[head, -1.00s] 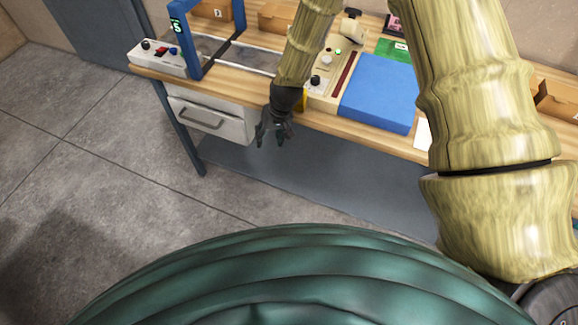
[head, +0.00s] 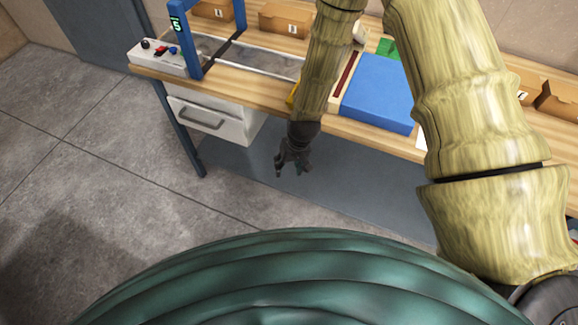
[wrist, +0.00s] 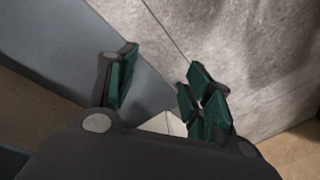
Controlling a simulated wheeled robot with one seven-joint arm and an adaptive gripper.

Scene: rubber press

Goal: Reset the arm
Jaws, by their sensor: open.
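My gripper (head: 292,172) hangs in front of the workbench's front edge, below the level of the top, with its fingers pointing down. In the wrist view my gripper (wrist: 160,95) shows its green-padded fingers spread apart with nothing between them. My arm comes down from the top of the head view and covers part of the bench top.
The grey floor (head: 110,170) at left is clear.

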